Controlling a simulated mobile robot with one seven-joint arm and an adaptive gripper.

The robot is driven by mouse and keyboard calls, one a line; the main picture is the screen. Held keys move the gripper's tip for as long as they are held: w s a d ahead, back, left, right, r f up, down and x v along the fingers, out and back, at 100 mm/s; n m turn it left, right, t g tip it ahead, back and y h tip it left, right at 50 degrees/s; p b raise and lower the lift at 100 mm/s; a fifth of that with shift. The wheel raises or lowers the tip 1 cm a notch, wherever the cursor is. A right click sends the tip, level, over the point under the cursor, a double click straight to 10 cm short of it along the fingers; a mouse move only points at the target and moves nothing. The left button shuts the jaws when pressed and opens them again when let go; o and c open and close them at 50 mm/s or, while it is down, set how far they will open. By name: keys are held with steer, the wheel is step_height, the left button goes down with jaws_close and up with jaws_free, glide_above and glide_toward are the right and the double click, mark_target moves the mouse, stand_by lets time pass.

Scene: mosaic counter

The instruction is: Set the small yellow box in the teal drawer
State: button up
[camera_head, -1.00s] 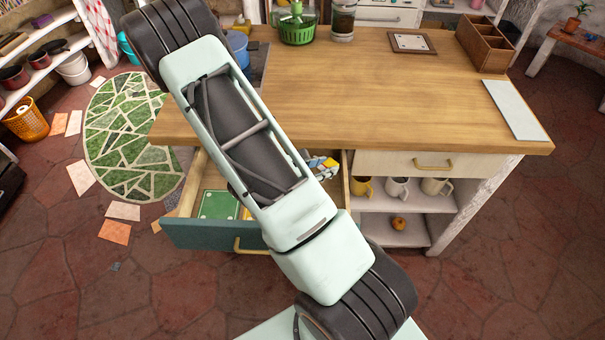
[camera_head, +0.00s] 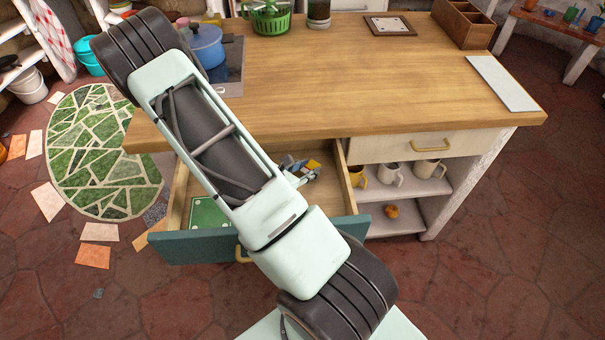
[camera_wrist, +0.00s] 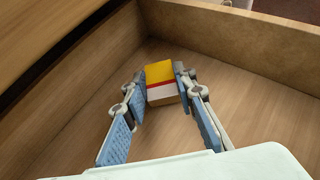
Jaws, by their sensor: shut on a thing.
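The small yellow box (camera_wrist: 161,82), with a red stripe and a white lower band, is held between the fingertips of my gripper (camera_wrist: 160,86) in the wrist view. The box (camera_head: 313,164) and my gripper (camera_head: 304,171) also show in the head view, inside the open teal drawer (camera_head: 190,247). The box is near an inner corner of the wooden drawer, below the rim of its walls. Whether its underside touches the drawer floor I cannot tell. My arm hides the middle of the drawer in the head view.
A flat green item (camera_head: 208,212) lies at the drawer's left front. The wooden countertop (camera_head: 350,75) overhangs the drawer's back. A blue pot (camera_head: 205,45) stands on the counter's left. Mugs (camera_head: 390,174) stand on a shelf to the right. The drawer floor around the box is bare.

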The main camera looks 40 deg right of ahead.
steer(key=shift+f, duration=0.4)
steer(key=shift+f, duration=0.1)
steer(key=o, duration=0.8)
steer(key=shift+a+r, duration=0.3)
steer(key=v, duration=1.1)
steer(key=shift+s+a+p, duration=0.1)
steer(key=shift+a+p, duration=0.05)
steer(key=shift+p, duration=0.2)
